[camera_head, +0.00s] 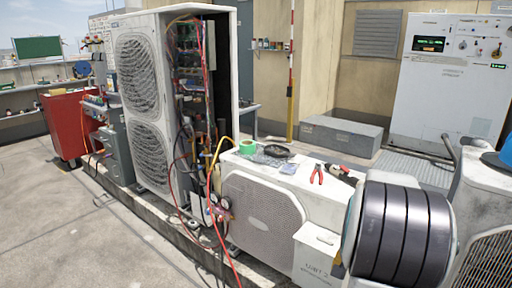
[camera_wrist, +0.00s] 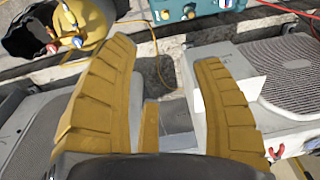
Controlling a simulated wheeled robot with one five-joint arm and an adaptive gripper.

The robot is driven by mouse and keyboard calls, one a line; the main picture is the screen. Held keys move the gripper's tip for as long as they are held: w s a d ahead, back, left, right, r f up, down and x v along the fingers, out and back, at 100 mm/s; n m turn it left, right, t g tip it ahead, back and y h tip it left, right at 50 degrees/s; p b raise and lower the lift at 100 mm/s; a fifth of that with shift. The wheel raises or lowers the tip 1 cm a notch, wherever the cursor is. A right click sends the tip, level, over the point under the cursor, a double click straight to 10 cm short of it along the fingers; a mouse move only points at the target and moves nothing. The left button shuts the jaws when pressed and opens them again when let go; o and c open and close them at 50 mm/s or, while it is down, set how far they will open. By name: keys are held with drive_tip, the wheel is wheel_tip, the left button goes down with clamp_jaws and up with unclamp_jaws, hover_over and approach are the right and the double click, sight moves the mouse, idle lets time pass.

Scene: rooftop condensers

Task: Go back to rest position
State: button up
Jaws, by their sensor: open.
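My gripper (camera_wrist: 163,58) shows in the wrist view as two ribbed yellow fingers standing wide apart. Nothing is between the fingers; they are open and empty. Behind the gap lie a grey strip of floor and parts of two low condenser units, one at left (camera_wrist: 58,112) and one at right (camera_wrist: 240,70). In the head view a large dark banded cylinder of my arm fills the lower right and hides part of the low condenser (camera_head: 262,208). My fingers cannot be made out in the head view.
A tall opened condenser (camera_head: 145,100) stands left of centre with loose hoses. Pliers (camera_head: 318,173) and green tape (camera_head: 247,147) lie on the low condenser. A white cabinet (camera_head: 445,85) stands behind. In the wrist view, a yellow tank (camera_wrist: 82,22) and teal box (camera_wrist: 190,8) are at the top.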

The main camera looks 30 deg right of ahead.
drive_tip(key=w+a+r+n+t+p, duration=0.1)
drive_tip(key=a+r+n+p, duration=0.2)
drive_tip(key=a+r, duration=0.45)
drive_tip(key=w+a+r+n+p, duration=0.1)
drive_tip(key=a+r+n+p, duration=0.35)
drive_tip(key=a, duration=0.55)
drive_tip(key=s+a+r+n+t+y+p, duration=0.1)
drive_tip(key=s+a+r+n+p, duration=0.3)
drive_tip(key=a, duration=0.6)
drive_tip(key=shift+s+a+r+n+p, duration=0.35)
drive_tip(key=shift+s+r+n, duration=0.45)
drive_tip(key=shift+r, duration=0.4)
